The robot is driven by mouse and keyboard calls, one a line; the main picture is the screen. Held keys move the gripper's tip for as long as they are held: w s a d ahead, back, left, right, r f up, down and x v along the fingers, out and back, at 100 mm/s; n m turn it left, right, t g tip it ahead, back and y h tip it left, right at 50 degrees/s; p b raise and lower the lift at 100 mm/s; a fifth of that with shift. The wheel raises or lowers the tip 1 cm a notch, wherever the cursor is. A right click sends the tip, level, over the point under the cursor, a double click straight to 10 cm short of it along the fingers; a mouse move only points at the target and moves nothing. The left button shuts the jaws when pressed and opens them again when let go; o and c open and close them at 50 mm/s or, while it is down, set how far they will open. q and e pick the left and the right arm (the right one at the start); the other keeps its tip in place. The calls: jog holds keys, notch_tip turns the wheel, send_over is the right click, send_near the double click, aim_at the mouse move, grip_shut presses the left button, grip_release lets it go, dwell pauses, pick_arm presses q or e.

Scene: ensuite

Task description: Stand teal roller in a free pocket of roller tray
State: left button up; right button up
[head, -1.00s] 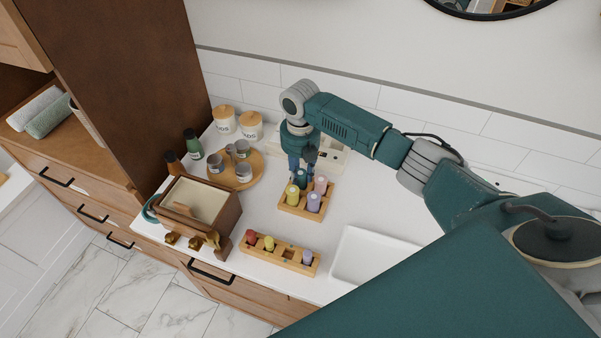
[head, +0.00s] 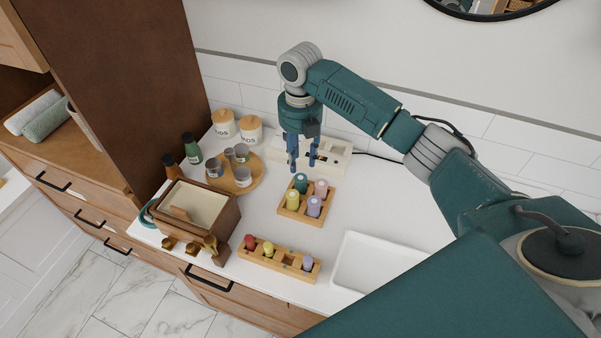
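The teal roller (head: 301,182) stands upright in the back-left pocket of the square wooden roller tray (head: 289,214). A yellow roller (head: 293,200), a pink roller (head: 321,188) and a lavender roller (head: 314,206) fill its other pockets. My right gripper (head: 303,163) is open and empty, pointing down above and slightly behind the teal roller, apart from it. My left gripper is not in view.
A long wooden holder (head: 278,263) in front holds red, yellow and lavender rollers. A wooden box (head: 228,218) and a round tray with cups (head: 252,185) stand left. A white basin (head: 350,268) lies right. A pale box (head: 336,155) is behind the gripper.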

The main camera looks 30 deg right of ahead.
notch_tip(320, 180, up, 3)
jog(key=shift+r, duration=0.15)
jog(key=shift+s, duration=0.1)
dwell(0.5)
